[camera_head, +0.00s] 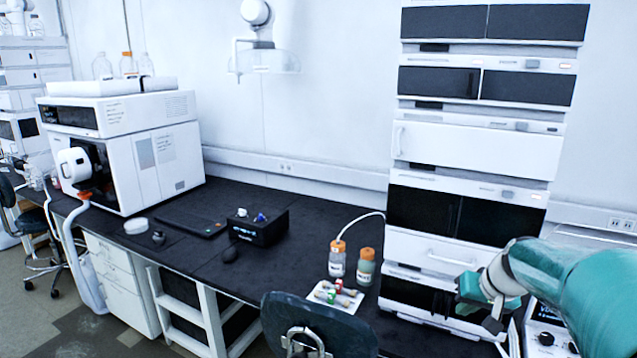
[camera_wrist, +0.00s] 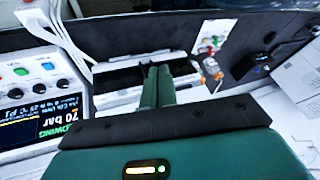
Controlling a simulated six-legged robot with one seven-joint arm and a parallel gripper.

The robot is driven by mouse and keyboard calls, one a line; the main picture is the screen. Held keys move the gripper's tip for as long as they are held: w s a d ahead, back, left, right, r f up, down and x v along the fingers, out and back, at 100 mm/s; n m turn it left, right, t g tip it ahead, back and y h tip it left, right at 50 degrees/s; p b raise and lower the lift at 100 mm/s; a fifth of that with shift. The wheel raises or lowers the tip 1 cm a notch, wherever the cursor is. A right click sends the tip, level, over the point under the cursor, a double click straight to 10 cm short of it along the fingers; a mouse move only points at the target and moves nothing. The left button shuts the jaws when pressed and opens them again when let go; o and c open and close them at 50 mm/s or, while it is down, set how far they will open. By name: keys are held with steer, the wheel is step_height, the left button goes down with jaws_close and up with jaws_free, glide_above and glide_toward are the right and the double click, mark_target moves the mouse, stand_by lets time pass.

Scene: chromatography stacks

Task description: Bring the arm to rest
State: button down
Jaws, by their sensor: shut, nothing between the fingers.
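My arm (camera_head: 575,290), teal with a pale joint section, reaches in from the right edge of the head view, in front of the lower part of the chromatography stack (camera_head: 478,150). In the wrist view my gripper (camera_wrist: 160,72) has its two green fingers side by side and shut, with nothing between them. It is apart from the bottles and the small tray, which lie farther off. In the head view the fingertips are hard to make out against the dark lower module.
A white tray of vials (camera_head: 336,296) and two orange-capped bottles (camera_head: 337,260) stand left of the stack. A display unit with knobs (camera_head: 547,335) is below my arm. A chair (camera_head: 318,325) stands at the front. The black bench (camera_head: 300,235) is clear in the middle.

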steer(key=s+a+r+n+h, duration=0.1)
steer(key=s+a+r, duration=0.3)
steer(key=s+a, duration=0.65)
steer(key=s+a+n, duration=0.1)
steer(key=s+a, duration=0.5)
steer(key=s, duration=0.6)
steer(key=shift+s+a+f+n+h, duration=0.2)
steer(key=shift+s+f+n+h, duration=0.1)
steer(key=shift+f, duration=0.15)
